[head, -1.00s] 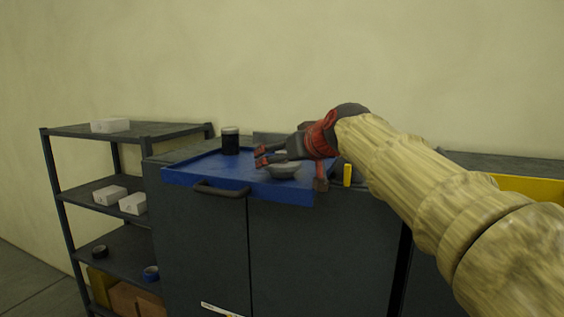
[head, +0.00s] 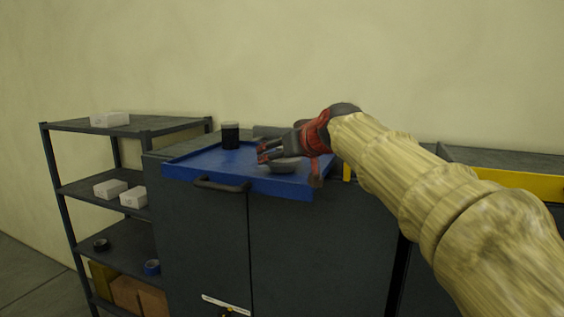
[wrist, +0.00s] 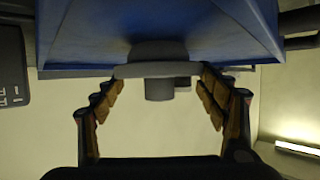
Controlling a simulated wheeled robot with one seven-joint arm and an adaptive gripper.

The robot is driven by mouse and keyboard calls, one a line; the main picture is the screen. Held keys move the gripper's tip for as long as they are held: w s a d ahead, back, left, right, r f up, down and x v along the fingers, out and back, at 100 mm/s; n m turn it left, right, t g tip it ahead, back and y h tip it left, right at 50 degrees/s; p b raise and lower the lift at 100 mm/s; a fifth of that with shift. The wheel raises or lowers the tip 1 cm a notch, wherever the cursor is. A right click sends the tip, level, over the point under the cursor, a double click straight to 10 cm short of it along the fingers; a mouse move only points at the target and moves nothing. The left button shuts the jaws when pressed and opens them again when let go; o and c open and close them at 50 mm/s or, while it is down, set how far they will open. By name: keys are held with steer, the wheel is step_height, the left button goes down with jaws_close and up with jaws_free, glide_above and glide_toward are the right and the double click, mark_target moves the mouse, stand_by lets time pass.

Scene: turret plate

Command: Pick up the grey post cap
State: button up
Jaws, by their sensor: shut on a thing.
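The grey post cap (head: 284,167) is a round, dish-like piece with a wide rim, at the right part of the blue tray (head: 208,173). My gripper (head: 270,153) reaches over it from the right and covers its top in the head view. In the wrist view the cap (wrist: 152,70) shows a broad flange and a narrower knob, between the two fingers of my gripper (wrist: 159,88). The fingertips meet the flange at its left and right edges, so the gripper is shut on it. The cap's base is close to the tray; I cannot tell whether it still touches.
A dark jar with a pale lid (head: 230,135) stands at the tray's back. The tray lies on a dark cabinet (head: 200,235) with a handle (head: 220,186). A shelf rack (head: 62,185) with white boxes stands left. A yellow bin (head: 520,182) is at right.

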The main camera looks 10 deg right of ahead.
steer(key=c, duration=0.6)
steer(key=shift+o, duration=0.2)
steer(key=shift+r, duration=0.1)
